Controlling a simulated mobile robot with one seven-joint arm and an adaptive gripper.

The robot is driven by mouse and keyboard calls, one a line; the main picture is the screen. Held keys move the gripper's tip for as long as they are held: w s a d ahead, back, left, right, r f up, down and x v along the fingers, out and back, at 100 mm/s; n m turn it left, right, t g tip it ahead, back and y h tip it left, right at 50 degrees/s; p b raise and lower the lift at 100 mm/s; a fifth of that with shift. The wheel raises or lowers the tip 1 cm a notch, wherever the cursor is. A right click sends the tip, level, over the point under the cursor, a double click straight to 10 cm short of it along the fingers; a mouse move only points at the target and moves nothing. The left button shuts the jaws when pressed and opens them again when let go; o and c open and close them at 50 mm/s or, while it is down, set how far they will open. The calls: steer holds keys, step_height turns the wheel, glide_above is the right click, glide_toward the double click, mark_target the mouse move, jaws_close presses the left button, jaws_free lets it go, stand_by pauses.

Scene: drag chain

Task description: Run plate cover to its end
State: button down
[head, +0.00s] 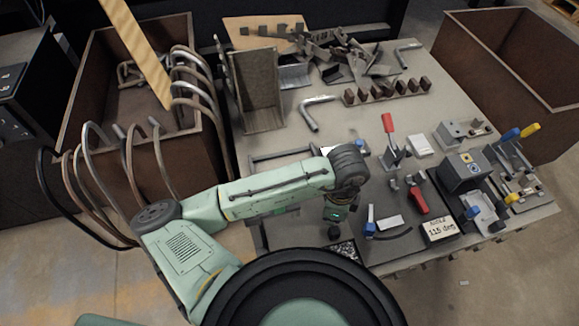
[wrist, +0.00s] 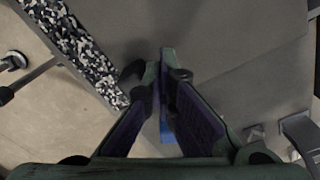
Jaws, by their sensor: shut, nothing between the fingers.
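My gripper (head: 335,230) points down over the front edge of the bench, below my green arm. A dark flat plate (head: 400,235) lies on the bench to the right of my gripper. In the wrist view a grey flat surface (wrist: 220,40) lies beneath the fingertips. I cannot tell which part is the plate cover. A small blue part (head: 370,228) stands on the dark plate; a blue patch (wrist: 165,130) shows between the fingers in the wrist view.
A speckled strip (head: 346,250) lies at the bench's front edge, left in the wrist view (wrist: 75,50). A brown crate (head: 95,95) of hooped rods is left.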

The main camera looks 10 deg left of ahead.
steer(key=shift+s+d, duration=0.45)
steer(key=shift+s, duration=0.6)
steer(key=shift+s+d, duration=0.45)
steer(key=shift+s, duration=0.6)
steer(key=shift+s+d, duration=0.45)
steer(key=shift+s, duration=0.6)
steer(key=shift+s, duration=0.1)
steer(key=shift+w+a, duration=0.25)
steer(key=shift+w, duration=0.5)
step_height(320, 180, up, 8)
steer(key=p, duration=0.6)
